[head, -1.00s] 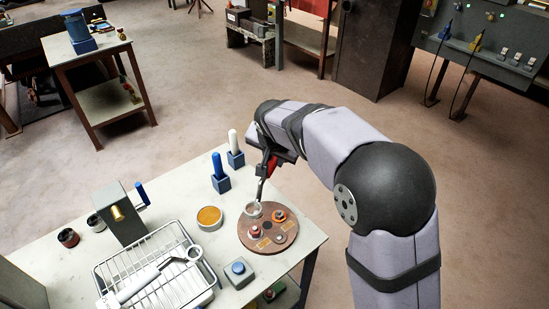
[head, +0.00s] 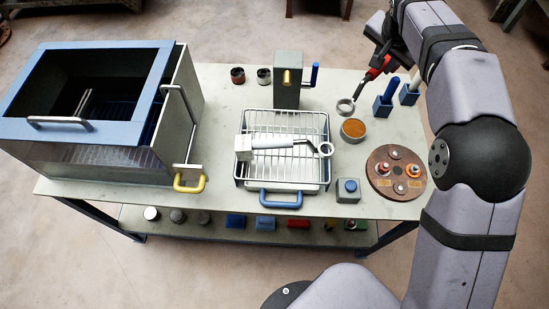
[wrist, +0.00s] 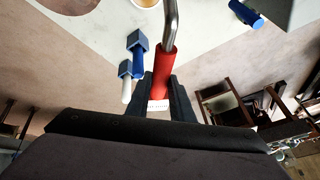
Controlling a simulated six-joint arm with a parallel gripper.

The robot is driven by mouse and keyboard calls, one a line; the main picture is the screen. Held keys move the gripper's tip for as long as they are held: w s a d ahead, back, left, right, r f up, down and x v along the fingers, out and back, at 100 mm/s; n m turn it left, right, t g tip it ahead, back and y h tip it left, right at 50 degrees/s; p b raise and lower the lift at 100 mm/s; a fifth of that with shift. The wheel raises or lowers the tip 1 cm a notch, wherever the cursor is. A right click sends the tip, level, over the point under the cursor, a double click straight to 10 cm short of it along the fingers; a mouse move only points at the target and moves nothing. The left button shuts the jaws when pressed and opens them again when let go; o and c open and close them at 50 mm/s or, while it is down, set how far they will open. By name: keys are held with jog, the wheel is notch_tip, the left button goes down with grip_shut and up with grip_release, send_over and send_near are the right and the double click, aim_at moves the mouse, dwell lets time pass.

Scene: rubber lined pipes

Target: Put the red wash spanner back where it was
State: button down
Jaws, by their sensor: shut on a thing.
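The red wash spanner has a red handle (head: 377,68) and a steel shaft ending in a ring (head: 345,106). My gripper (head: 384,52) is shut on the red handle, with the spanner hanging ring-end down and tilted. In the head view the ring appears just behind the orange-filled dish (head: 353,130); I cannot tell whether it touches the table. In the wrist view the red handle (wrist: 164,72) sits between my dark fingers (wrist: 162,90), and the ring is out of frame. A white-handled spanner (head: 270,142) lies on the wire rack (head: 245,122).
A blue stick (head: 390,88) and a white stick (head: 413,82) stand in blue blocks. A round brown board (head: 377,180) holds small fittings. A grey crank box (head: 287,92), a blue-topped block (head: 347,187) and a large blue-rimmed tank (head: 100,132) share the table (head: 222,195).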

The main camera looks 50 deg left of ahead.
jog(key=s+a+r+n, duration=0.1)
jog(key=s+a, duration=0.4)
jog(key=a, duration=0.1)
jog(key=s+a+r+n+g+y+p, duration=0.1)
jog(key=s+a+n, duration=0.1)
jog(key=s+a, duration=0.3)
jog(key=s+a+r+n+g+y, duration=0.1)
jog(key=s+a+n, duration=0.1)
jog(key=s+a, duration=0.3)
jog(key=shift+s+a+r, duration=0.1)
jog(key=shift+s+a, duration=0.1)
jog(key=shift+a, duration=0.35)
jog(key=shift+s+a+r, duration=0.1)
jog(key=shift+s+a, duration=0.1)
jog(key=shift+a, duration=0.3)
jog(key=s+a+f+n, duration=0.1)
jog(key=s+a, duration=0.2)
jog(key=s, duration=0.6)
jog(key=s+a+f+n+g, duration=0.1)
jog(key=s+a+f, duration=0.1)
jog(key=s, duration=0.7)
jog(key=shift+s+a+n+p, duration=0.3)
jog(key=shift+s+a, duration=0.05)
jog(key=shift+a, duration=0.4)
jog(key=shift+f, duration=0.1)
